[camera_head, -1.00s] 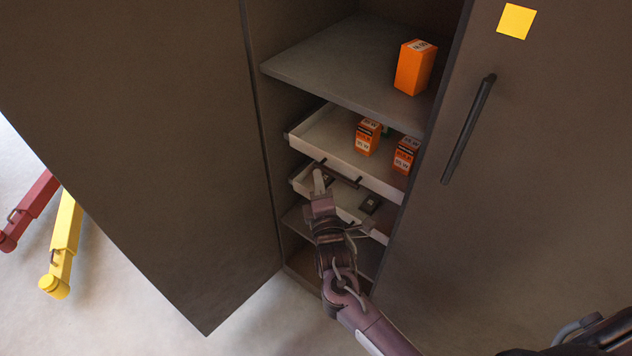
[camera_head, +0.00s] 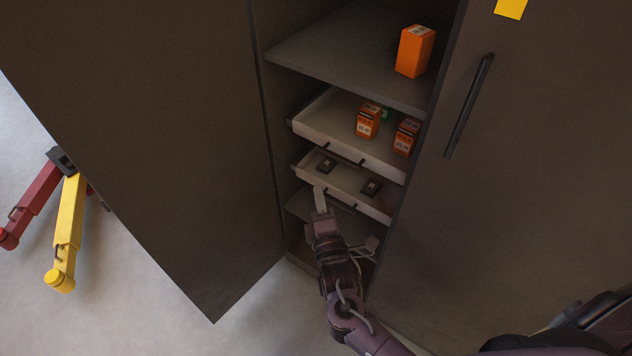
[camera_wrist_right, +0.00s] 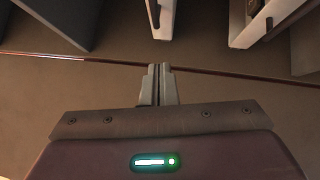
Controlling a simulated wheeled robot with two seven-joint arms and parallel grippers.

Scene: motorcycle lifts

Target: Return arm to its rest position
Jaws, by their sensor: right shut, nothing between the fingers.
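My right gripper (camera_head: 319,199) is shut and empty, in front of the open cabinet at the height of the lower drawer (camera_head: 343,182). In the right wrist view its two fingers (camera_wrist_right: 158,84) are pressed together with nothing between them. In the head view the fingertips overlap the lower drawer's front near its handle; I cannot tell whether they touch. My right arm (camera_head: 340,285) reaches up from the bottom of the head view. My left gripper is not in view.
The cabinet's left door (camera_head: 140,140) stands open; a right door (camera_head: 500,190) has a black handle. Orange boxes stand on the top shelf (camera_head: 335,55) and in the upper drawer (camera_head: 315,128). Two small black items lie in the lower drawer. Red and yellow lift arms (camera_head: 68,230) are at left.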

